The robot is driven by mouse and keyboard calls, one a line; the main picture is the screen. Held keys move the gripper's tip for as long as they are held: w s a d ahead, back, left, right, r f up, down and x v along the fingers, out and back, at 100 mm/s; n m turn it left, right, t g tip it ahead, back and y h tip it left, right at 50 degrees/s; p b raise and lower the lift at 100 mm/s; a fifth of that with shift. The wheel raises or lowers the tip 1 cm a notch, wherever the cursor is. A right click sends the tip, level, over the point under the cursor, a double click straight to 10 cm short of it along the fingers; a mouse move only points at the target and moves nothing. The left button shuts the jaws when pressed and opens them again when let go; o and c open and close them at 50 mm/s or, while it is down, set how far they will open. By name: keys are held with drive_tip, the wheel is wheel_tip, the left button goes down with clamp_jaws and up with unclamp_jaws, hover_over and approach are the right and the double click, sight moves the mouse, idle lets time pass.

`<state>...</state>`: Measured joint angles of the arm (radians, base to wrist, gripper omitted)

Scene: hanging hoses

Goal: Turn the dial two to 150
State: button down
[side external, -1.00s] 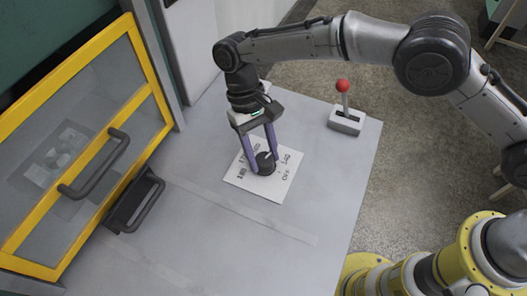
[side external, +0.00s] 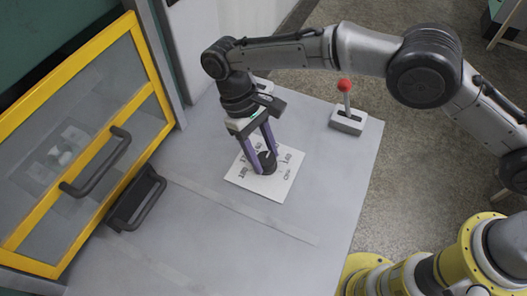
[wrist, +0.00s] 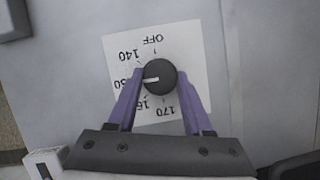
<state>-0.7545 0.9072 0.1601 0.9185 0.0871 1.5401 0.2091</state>
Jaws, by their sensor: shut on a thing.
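The black dial (wrist: 160,78) sits on a white printed card (wrist: 190,45) on the table. In the wrist view its white pointer points left, at a label of which "50" shows; the left finger covers the first digit. The other labels read OFF, 140, 160 and 170, the 160 partly covered. My gripper (wrist: 160,82) is shut on the dial, one purple finger on each side. In the side view the gripper (side external: 266,160) comes down tilted over the dial (side external: 266,163) and covers part of the card (side external: 275,188).
A yellow-framed door (side external: 75,150) with a window and dark handle stands at the left. A dark handled block (side external: 135,200) lies in front of it. A red-knobbed lever on a white base (side external: 348,122) stands at the back right. The table's front is clear.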

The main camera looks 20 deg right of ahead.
drive_tip(key=shift+r, duration=0.1)
drive_tip(key=shift+c, duration=1.5)
unclamp_jaws()
drive_tip(key=v, duration=0.7)
drive_tip(key=shift+r, duration=0.2)
